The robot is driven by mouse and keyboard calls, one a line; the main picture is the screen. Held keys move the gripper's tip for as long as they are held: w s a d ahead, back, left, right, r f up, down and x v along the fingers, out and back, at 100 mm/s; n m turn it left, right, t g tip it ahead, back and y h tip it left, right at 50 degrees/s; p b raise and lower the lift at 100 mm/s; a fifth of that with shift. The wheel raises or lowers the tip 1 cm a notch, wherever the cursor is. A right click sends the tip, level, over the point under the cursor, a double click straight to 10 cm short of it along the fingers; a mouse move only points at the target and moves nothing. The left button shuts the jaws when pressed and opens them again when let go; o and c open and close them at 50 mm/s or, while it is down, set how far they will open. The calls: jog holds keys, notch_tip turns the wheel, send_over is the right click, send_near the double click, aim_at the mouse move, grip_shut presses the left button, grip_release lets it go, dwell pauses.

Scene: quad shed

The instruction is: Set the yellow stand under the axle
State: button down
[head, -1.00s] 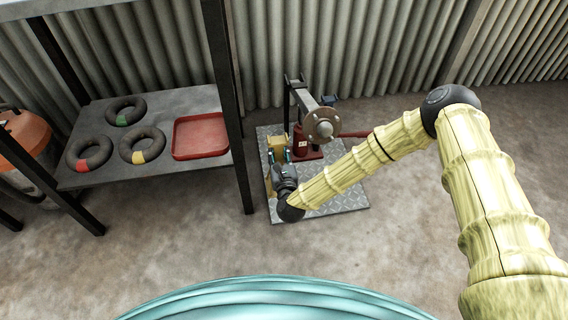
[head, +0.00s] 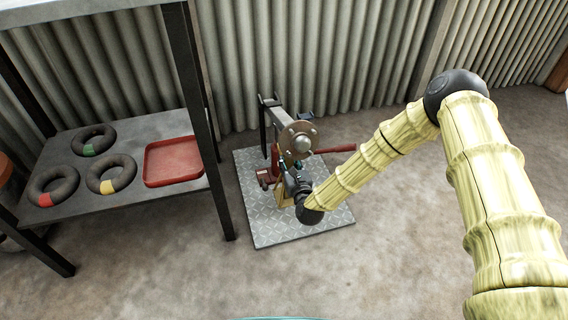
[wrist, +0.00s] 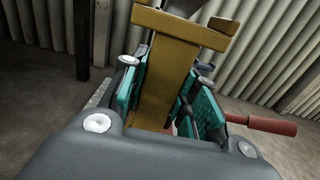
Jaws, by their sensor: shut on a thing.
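The yellow stand shows in the wrist view (wrist: 160,85) as a post with a forked top. My gripper (wrist: 168,95) is shut on its post, with teal pads on both sides. In the head view only a small part of the stand (head: 283,198) shows beside my gripper (head: 287,178), which hides most of it. They are over the tread plate, below and slightly left of the round hub (head: 299,142) on the axle end. I cannot tell whether the stand's foot touches the plate (head: 285,234).
A red jack (head: 264,178), partly hidden, stands under the axle; its red handle (head: 335,149) reaches right. A shelf (head: 130,203) at left holds several tyres and a red tray (head: 173,161). Its dark post (head: 205,150) stands near the plate. Floor at right is clear.

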jog(key=shift+w+d, duration=0.25)
jog(key=shift+d, duration=0.05)
jog(key=shift+w+d+f+b, duration=0.15)
jog(key=shift+f+b, duration=0.1)
jog(key=shift+b, duration=0.25)
jog(key=shift+f+b, duration=1)
jog(key=shift+f, duration=0.55)
jog(key=c, duration=1.1)
grip_release()
jog(key=p+v, duration=0.6)
jog(key=v, duration=0.6)
